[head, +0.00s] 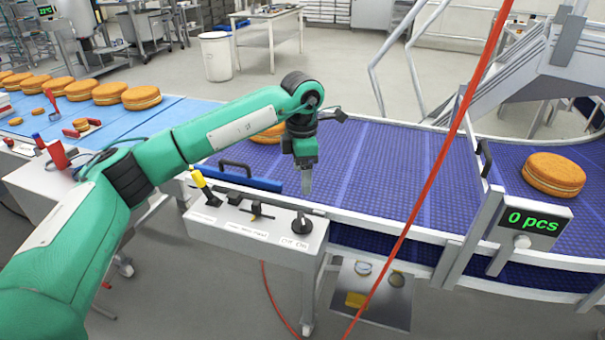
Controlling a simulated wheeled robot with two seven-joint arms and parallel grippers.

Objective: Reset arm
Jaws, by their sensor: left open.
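My left arm (230,125) is green and reaches in from the left, bent at the elbow and wrist. Its gripper (306,185) points down over the near edge of the blue conveyor, close to the grey control box. The fingers look close together from this angle, and nothing shows between them. They are open and empty. A round filled cake (268,134) lies on the belt behind my forearm, partly hidden by it. My right gripper is not in view.
A control box (262,238) with switches stands below the gripper. A blue bar with a black handle (238,171) lies at the belt's left end. Another cake (553,173) sits right, near a "0 pcs" counter (533,221). A red cable (428,178) crosses the view. The middle belt (390,170) is clear.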

